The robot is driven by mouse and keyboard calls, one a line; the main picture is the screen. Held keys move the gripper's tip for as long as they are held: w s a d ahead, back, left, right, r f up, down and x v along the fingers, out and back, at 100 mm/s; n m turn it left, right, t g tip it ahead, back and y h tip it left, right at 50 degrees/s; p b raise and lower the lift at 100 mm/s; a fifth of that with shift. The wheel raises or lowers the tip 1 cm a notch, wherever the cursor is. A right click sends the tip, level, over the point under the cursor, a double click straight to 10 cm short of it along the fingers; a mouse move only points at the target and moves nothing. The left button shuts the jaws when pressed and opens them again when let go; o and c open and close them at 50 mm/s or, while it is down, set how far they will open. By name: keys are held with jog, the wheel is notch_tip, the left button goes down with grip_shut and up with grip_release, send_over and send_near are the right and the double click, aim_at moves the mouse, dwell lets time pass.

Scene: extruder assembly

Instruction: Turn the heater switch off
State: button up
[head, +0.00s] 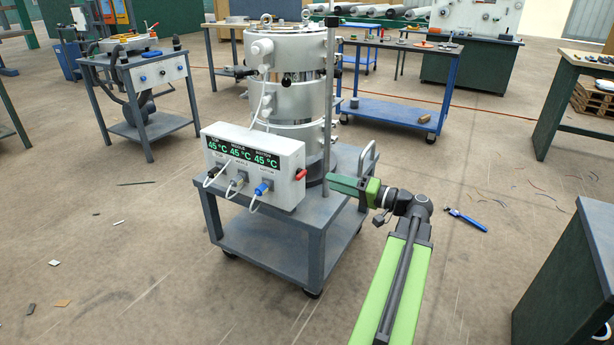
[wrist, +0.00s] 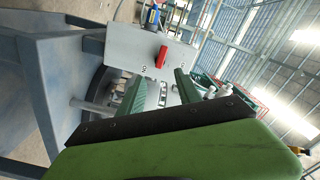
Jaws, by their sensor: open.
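The heater switch is a red lever (head: 300,175) on the right side face of the white control box (head: 240,140). In the wrist view the red lever (wrist: 161,57) stands nearly upright in the picture, tilted slightly, on the light grey side panel (wrist: 125,45). Small marks sit on either side of it, too small to read surely. My gripper (head: 330,180) is just right of the box in the head view. In the wrist view its green fingers (wrist: 160,80) are open, apart and empty. The lever shows beyond the gap between them, and no contact is visible.
The box front has three displays reading 45 °C and several cable plugs. A silver cylinder (head: 290,100) stands behind the box on a grey wheeled cart (head: 265,245). A vertical post (head: 329,110) and a cart handle (head: 369,155) are near my gripper. Floor ahead is mostly clear.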

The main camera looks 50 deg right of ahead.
aim_at(305, 174)
jog(key=x, duration=0.9)
jog(key=shift+w, duration=0.35)
